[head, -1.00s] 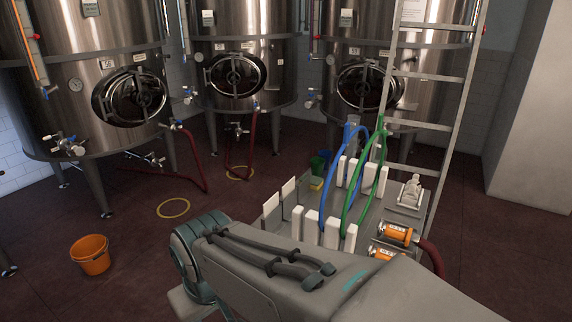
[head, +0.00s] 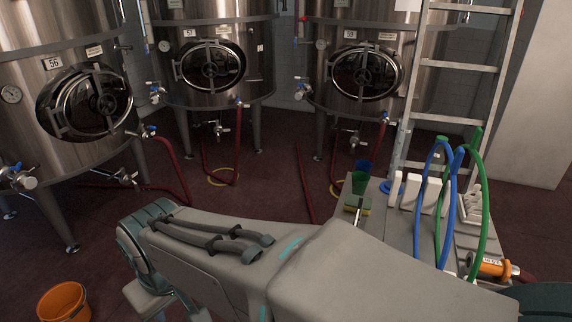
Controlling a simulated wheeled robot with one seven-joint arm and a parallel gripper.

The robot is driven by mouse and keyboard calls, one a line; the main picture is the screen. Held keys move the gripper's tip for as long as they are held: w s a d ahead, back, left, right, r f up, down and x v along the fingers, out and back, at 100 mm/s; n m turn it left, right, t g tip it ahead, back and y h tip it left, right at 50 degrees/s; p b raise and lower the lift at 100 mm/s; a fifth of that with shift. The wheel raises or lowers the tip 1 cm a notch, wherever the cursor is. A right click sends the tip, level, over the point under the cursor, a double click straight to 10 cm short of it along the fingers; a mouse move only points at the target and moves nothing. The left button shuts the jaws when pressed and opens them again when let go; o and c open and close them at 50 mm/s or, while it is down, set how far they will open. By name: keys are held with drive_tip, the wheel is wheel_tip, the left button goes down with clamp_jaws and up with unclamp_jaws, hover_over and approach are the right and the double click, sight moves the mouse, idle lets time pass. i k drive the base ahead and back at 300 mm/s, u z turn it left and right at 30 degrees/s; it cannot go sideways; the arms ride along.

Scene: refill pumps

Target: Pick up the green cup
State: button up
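The green cup (head: 360,181) stands upright at the far left part of the grey work surface (head: 387,228), just behind a yellow and green sponge (head: 358,204). A blue cup (head: 364,165) is right behind it and partly hidden by it. My arm stretches across the bottom of the head view, in front of the surface. My gripper is not in view, so its place relative to the cup cannot be told.
Blue hoses (head: 451,200) and green hoses (head: 488,235) arch over white blocks on the right of the surface. A ladder (head: 456,120) stands behind. An orange pump part (head: 488,267) sits at the right. Steel tanks (head: 212,60) line the back. An orange bucket (head: 64,302) stands lower left.

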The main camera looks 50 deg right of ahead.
sight(360, 179)
drive_tip(key=i, duration=2.1)
drive_tip(key=z, duration=3.2)
drive_tip(key=i, duration=1.2)
drive_tip(key=z, duration=1.5)
